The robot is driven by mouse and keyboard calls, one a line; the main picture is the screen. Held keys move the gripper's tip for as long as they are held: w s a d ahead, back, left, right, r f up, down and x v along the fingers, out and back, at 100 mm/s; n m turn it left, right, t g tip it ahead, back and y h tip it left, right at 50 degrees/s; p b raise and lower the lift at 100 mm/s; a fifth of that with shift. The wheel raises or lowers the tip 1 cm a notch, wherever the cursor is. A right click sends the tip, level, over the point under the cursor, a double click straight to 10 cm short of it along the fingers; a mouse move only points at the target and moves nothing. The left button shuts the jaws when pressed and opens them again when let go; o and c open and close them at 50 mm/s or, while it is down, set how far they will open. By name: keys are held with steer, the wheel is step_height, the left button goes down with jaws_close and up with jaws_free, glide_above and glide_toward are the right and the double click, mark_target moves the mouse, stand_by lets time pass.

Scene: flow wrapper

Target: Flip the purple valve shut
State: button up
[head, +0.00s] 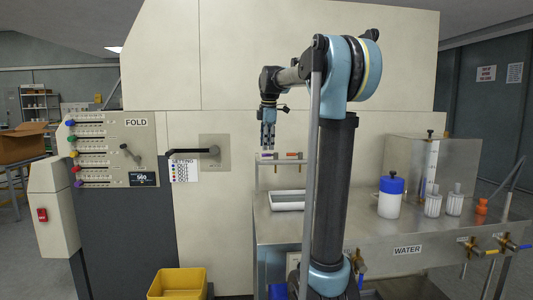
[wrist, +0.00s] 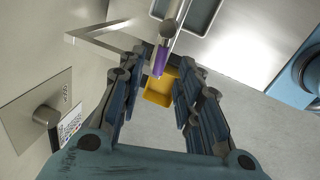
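The purple valve handle (wrist: 160,62) shows in the wrist view between my two fingers, near their tips. It sticks out from a metal valve body (wrist: 168,30) and points toward the bottom of the picture. In the head view the purple handle (head: 266,154) is a small spot on a thin raised pipe frame, right under my gripper (head: 268,146). My gripper (wrist: 160,80) is open, with one finger on each side of the handle. I see no clear contact; its exact height over the handle is hard to judge.
An orange handle (head: 293,155) sits just right of the purple one. A tray (head: 287,205) lies below on the steel bench (head: 410,237). A yellow bin (head: 178,283) stands on the floor. A black lever (head: 195,152) juts from the machine panel at left.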

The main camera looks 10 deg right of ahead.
steer(key=shift+w+f, duration=0.2)
steer(key=shift+f, duration=0.75)
steer(key=shift+w+f, duration=0.15)
steer(key=shift+f, duration=0.75)
jaws_close()
